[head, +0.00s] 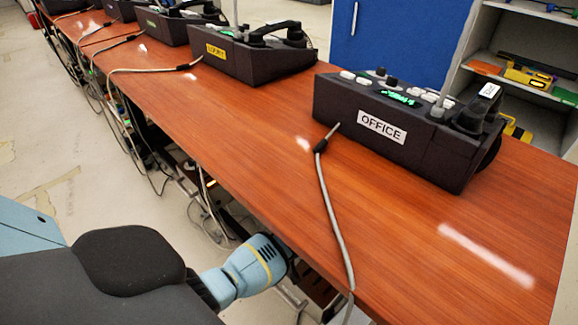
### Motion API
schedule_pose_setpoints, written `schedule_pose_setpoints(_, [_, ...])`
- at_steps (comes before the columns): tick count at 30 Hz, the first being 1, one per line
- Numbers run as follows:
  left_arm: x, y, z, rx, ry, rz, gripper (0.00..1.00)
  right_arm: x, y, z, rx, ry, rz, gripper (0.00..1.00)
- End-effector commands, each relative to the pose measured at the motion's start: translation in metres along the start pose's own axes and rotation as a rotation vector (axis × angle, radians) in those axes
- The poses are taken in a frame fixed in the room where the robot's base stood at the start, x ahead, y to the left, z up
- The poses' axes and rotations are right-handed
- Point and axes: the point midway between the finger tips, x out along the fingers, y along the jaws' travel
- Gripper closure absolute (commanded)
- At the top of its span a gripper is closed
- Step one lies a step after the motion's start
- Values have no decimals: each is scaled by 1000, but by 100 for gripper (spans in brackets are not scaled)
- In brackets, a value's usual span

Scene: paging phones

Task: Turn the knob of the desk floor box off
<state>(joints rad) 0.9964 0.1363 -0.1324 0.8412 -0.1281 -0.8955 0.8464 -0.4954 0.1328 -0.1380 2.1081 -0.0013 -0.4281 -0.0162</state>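A row of dark phone boxes stands on the wooden desk (300,185). The nearest box (335,105) has a white label reading OFFICE, with buttons, knobs and a small green display on top. Behind it is a box (265,68) with a yellow label that I cannot read clearly. I cannot tell which box is the floor box. My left arm comes in from the lower left, and its blue wrist ends at the desk's front edge. Only the dark base of my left gripper (290,262) shows there; its fingers are hidden. My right gripper is not in view.
A grey cable (334,215) runs from the OFFICE box over the desk's front edge. More cables hang along that edge. A blue cabinet door (400,40) and shelves (520,35) stand behind. The desk in front of the boxes is otherwise clear.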

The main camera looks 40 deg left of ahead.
Motion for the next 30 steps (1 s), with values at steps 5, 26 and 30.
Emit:
schedule_pose_setpoints(5, [0,1,1,-33,-2,-14,100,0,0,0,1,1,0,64])
schedule_pose_setpoints(26, [0,1,0,-43,-1,-17,67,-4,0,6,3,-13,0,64])
schedule_pose_setpoints(30, [0,0,0,-43,0,-17,67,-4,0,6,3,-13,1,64])
